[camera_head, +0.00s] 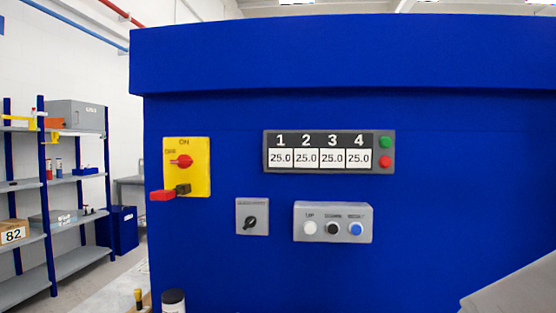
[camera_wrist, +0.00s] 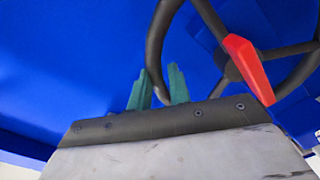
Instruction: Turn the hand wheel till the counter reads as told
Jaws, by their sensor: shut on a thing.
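The dark hand wheel (camera_wrist: 157,38) shows in the wrist view, in front of a blue surface, with its spokes and hub to the right. A red piece (camera_wrist: 248,68) lies across it near the hub. My gripper (camera_wrist: 158,75) has green fingers on either side of the left part of the rim and is shut on it. The fingers hide part of the rim. In the head view, the display panel (camera_head: 330,139) reads 25.0 under each number from 1 to 3 and under the last one. The wheel and gripper are not seen there.
The blue machine (camera_head: 210,275) fills most of the head view. It bears a yellow switch plate (camera_head: 200,150) with a red knob, a small rotary switch (camera_head: 252,216) and a button box (camera_head: 333,207). Shelves (camera_head: 75,180) stand at the far left, with floor visible between.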

